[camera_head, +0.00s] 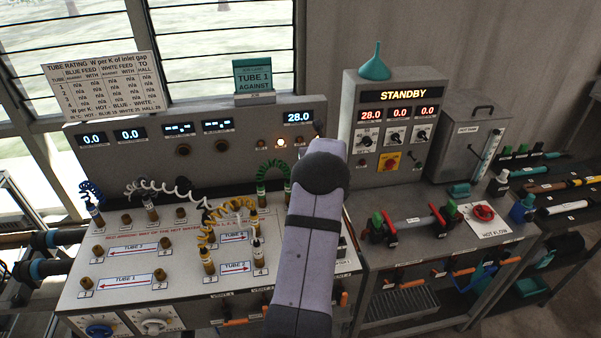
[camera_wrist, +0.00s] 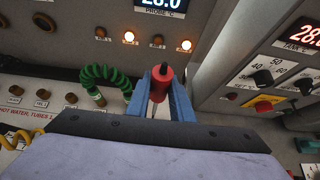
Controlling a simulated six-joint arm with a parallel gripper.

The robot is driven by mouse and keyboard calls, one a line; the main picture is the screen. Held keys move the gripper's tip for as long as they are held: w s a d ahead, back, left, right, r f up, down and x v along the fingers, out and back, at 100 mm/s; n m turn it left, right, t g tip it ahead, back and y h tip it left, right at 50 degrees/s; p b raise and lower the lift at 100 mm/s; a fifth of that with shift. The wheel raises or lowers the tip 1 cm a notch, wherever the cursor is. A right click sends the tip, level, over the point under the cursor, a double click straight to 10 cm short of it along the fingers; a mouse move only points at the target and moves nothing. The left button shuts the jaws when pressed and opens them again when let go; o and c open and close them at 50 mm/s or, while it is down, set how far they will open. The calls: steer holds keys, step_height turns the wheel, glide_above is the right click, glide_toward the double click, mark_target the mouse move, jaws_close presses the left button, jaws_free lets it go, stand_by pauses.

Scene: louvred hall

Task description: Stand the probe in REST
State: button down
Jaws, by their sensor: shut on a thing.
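In the wrist view, the probe (camera_wrist: 160,88) shows as a red grip with a black end and a thin dark stem below. My gripper (camera_wrist: 163,98) has two blue fingers shut on the red grip, one on each side. The probe is held in front of the upright panel, near the bench's right end. In the head view, my grey arm hides the gripper and the probe. I cannot read a REST label in either view; my arm covers part of the bench there. The probe display (camera_head: 298,117) reads 28.0.
A green coiled lead (camera_wrist: 100,78) stands just left of my fingers. Yellow (camera_head: 208,235), white (camera_head: 150,205) and blue (camera_head: 93,208) leads are plugged into the sloping bench top. The STANDBY cabinet (camera_head: 372,150) rises close on the right.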

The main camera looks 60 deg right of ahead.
steer(key=shift+s+d+r+m+g+h, duration=0.3)
steer(key=shift+s+d+m+g+h, duration=0.3)
steer(key=shift+s+d+m, duration=0.3)
steer(key=shift+s+d+r+m+g+h, duration=0.25)
steer(key=shift+s+d+m+g+h, duration=0.15)
steer(key=shift+s+d+m+g, duration=0.45)
steer(key=shift+s+a, duration=0.1)
steer(key=shift+a, duration=0.05)
step_height(320, 180, down, 7)
steer(key=b, duration=0.7)
steer(key=shift+f+b, duration=0.25)
steer(key=shift+b, duration=0.05)
step_height(320, 180, down, 8)
steer(key=b, duration=0.8)
stand_by(1.8)
